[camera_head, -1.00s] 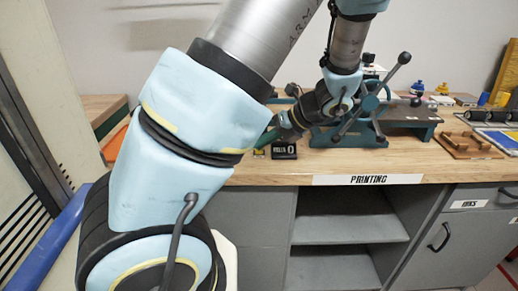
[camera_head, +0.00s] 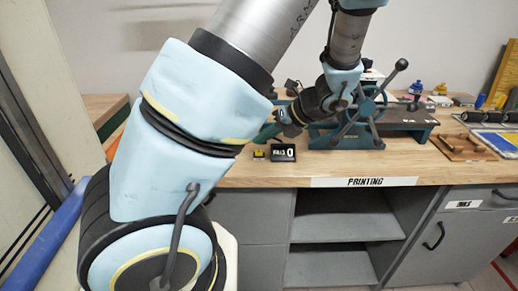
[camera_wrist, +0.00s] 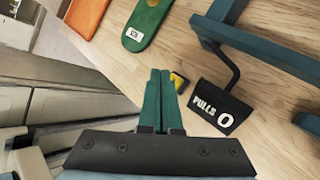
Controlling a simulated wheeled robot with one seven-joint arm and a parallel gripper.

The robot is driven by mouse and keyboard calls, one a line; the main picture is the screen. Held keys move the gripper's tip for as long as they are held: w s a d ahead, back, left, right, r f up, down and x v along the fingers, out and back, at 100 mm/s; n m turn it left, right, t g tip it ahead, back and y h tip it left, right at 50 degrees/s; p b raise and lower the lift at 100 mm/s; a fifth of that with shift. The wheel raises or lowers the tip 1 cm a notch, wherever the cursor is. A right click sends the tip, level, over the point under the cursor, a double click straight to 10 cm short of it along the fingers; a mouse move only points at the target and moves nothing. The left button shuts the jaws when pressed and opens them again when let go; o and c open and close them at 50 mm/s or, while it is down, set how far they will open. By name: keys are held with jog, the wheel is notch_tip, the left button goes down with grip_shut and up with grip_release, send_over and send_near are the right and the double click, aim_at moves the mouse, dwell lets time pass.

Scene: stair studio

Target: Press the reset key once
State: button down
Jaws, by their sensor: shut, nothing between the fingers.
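A small black counter (camera_head: 283,153) marked "PULLS" and "0" stands near the front of the wooden bench; it also shows right of centre in the wrist view (camera_wrist: 222,108). A small yellow-and-black piece (camera_head: 259,154), which looks like the reset key, sits just left of the counter. In the wrist view the yellow piece (camera_wrist: 179,81) is partly hidden behind my fingers. My gripper (camera_wrist: 160,72) has its green fingers shut together and empty, with the tips close beside the yellow piece. In the head view my gripper (camera_head: 264,134) appears above it. I cannot tell whether they touch.
A teal press (camera_head: 345,130) with a spoked wheel and lever stands right behind the counter. Its teal frame (camera_wrist: 270,50) crosses the wrist view's right side. An orange item (camera_wrist: 86,16) and a green tagged item (camera_wrist: 146,24) lie on the bench. The bench front (camera_head: 365,181) reads "PRINTING".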

aim_at(262, 153)
jog(key=shift+r+p, duration=2)
jog(key=shift+r, duration=0.15)
jog(key=shift+f, duration=0.1)
jog(key=s+a+r+n+g+h, duration=0.1)
jog(key=s+a+n+h, duration=0.3)
jog(key=n, duration=1.1)
jog(key=s+a+r+n+g+h, duration=0.1)
jog(key=s+a+r+n+h, duration=0.2)
jog(key=a+n, duration=0.4)
jog(key=s+n+h, duration=0.1)
jog(key=n, duration=0.8)
jog(key=shift+r+g, duration=0.15)
jog(key=shift+g, duration=0.25)
jog(key=shift+a, duration=0.1)
